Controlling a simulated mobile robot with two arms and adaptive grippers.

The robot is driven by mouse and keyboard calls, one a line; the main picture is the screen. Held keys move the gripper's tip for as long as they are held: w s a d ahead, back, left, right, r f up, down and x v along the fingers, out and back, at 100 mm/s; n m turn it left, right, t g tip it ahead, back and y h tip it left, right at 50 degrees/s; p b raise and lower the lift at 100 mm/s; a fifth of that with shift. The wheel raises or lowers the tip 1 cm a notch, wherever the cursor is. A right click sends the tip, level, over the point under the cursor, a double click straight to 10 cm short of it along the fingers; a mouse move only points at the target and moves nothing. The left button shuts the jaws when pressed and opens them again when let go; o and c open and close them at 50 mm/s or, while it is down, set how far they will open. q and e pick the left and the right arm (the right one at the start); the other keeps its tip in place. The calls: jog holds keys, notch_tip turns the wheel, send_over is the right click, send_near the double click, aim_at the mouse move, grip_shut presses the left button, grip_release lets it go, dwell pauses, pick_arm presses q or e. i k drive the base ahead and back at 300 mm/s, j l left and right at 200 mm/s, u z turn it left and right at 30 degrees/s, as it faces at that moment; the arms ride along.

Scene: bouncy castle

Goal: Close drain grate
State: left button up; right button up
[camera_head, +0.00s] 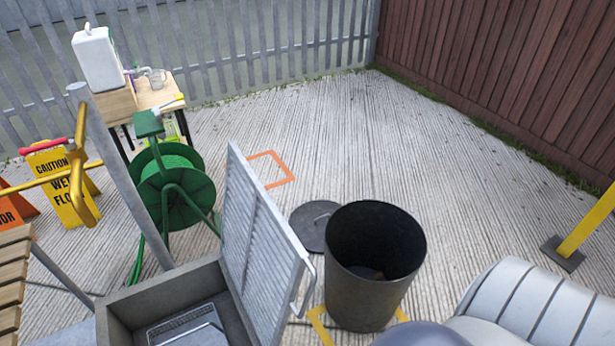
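The drain grate (262,235) is a grey ribbed metal panel. It stands open, steeply tilted up along the right side of a grey box-shaped drain (150,292). A metal handle (305,290) sticks out at the grate's right edge. Inside the drain is a pale metal tray or basket (190,330), cut off by the bottom of the picture. Neither my left nor my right gripper is in view.
A black bin (372,300) stands just right of the grate, its round lid (311,225) on the ground behind. A green hose reel (175,190), yellow caution sign (58,185) and small table (160,92) are left.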

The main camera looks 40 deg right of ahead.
aim_at(265, 260)
jog(key=z, duration=0.9)
